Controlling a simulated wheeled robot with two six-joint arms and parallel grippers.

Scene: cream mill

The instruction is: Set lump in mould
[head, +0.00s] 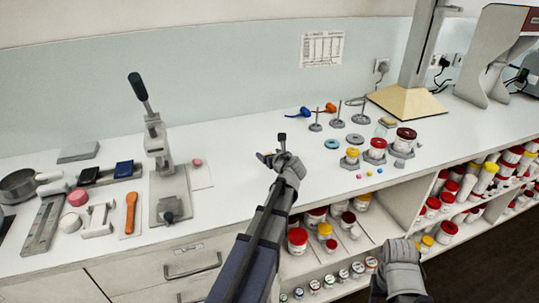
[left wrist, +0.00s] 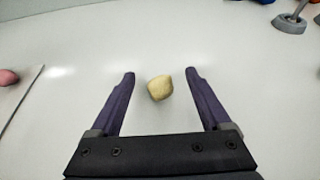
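A pale yellow lump (left wrist: 160,88) lies on the white bench top in the left wrist view. It sits between the two spread fingers of my left gripper (left wrist: 160,82), with a gap on each side. In the head view my left gripper (head: 268,157) is low over the bench, and the lump there is hidden or too small to tell. A hand press (head: 160,165) with a black lever stands to its left; I cannot tell which part is the mould. My right arm's end is at the bottom right, its fingers not clear.
A pink lump (head: 197,162) lies on a pale sheet beside the press. Left are a pan (head: 17,186), an orange-handled tool (head: 131,212) and blocks. Right are ring stands (head: 337,122), lidded jars (head: 375,150) and small coloured balls. Bench between press and jars is mostly clear.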

